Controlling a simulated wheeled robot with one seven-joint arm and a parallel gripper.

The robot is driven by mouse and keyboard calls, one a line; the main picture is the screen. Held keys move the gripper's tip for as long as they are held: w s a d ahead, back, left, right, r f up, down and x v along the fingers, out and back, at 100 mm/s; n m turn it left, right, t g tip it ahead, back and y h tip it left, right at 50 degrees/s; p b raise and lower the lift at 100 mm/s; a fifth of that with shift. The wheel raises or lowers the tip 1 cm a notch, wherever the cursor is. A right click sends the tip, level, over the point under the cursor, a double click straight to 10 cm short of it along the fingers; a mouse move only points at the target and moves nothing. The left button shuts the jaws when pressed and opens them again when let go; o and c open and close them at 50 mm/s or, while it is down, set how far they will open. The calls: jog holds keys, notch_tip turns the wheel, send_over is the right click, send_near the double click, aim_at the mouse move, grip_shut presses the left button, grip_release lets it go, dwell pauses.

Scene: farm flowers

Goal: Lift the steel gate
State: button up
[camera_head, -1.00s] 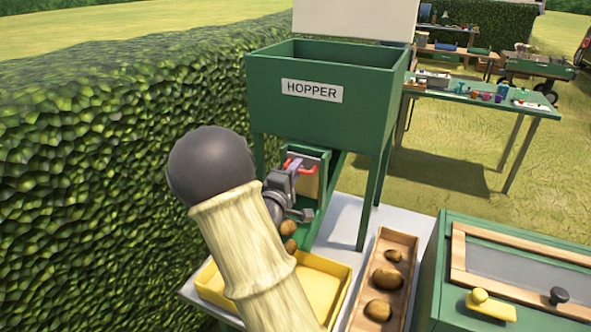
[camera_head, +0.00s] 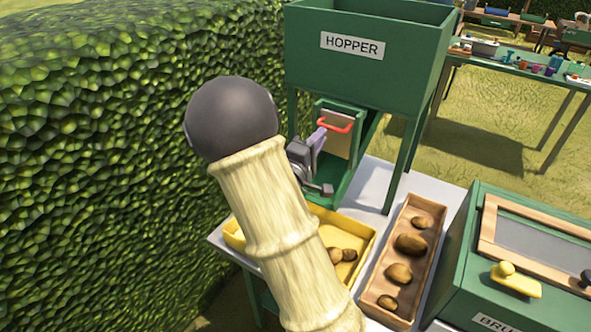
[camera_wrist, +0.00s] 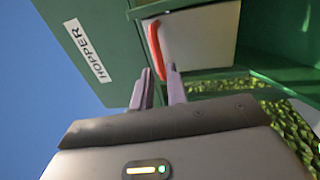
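The steel gate (camera_head: 338,143) is a pale plate in a green frame below the green hopper (camera_head: 380,75), with a red handle (camera_head: 335,123) near its top. My gripper (camera_head: 319,136) is just left of and below the handle in the head view. The gate's lower edge is partly hidden by my gripper in the head view.
A yellow tray (camera_head: 368,243) under the chute holds two potatoes (camera_head: 342,255). A brown wooden tray (camera_head: 375,300) with several potatoes stands to its right. A green box (camera_head: 462,250) is farther right. A hedge (camera_head: 90,170) lines the left side.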

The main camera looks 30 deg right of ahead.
jog(key=v, duration=1.2)
